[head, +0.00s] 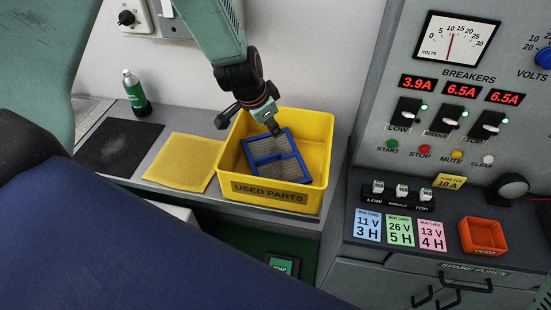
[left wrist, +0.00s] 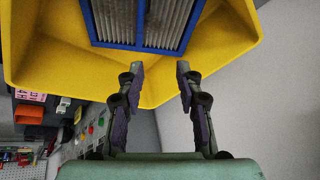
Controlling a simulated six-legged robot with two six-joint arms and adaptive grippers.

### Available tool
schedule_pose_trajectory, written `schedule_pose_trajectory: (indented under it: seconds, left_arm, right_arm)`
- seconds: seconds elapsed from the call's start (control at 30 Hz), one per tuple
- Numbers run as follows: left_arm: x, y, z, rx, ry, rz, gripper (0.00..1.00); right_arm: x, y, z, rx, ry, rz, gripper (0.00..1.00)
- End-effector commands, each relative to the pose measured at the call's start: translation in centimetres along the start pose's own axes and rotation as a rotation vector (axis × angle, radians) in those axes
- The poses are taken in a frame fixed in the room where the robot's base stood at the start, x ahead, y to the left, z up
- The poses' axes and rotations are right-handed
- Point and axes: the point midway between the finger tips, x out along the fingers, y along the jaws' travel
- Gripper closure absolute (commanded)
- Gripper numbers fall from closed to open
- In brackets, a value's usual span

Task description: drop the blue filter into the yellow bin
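The blue filter (head: 276,156), a blue frame around grey pleats, lies inside the yellow bin (head: 270,191), which is labelled "USED PARTS". It looks tilted against the bin's inside; whether it rests flat on the floor cannot be told. My left gripper (head: 274,128) is over the bin at the filter's upper edge. In the left wrist view the gripper (left wrist: 159,70) has its two fingers apart with nothing between them. The filter (left wrist: 143,22) shows just beyond the fingertips, with the yellow bin (left wrist: 60,55) around it. My right gripper is not in view.
A yellow pad (head: 180,162) and a dark pad (head: 120,148) lie left of the bin, with a green bottle (head: 136,92) behind. A panel with breakers (head: 457,115) stands at right. An orange tray (head: 482,236) and cards (head: 400,230) sit below it.

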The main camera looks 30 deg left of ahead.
Motion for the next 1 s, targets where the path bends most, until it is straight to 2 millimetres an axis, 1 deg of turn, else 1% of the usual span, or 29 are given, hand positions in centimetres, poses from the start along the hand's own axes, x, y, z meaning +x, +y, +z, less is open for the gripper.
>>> schedule_pose_trajectory:
  seconds: [0.3,0.6,1.0]
  left_arm:
    - [-0.1,0.1,0.0,0.0,-0.001,0.0,0.65]
    - [-1.1,-0.1,-0.1,-0.002,0.0,0.001,0.65]
    - [-4.1,3.0,5.7,-0.005,0.0,0.005,0.65]
  right_arm:
    - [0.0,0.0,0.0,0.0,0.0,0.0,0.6]
    - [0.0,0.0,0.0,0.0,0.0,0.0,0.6]
    - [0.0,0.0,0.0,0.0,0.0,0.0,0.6]
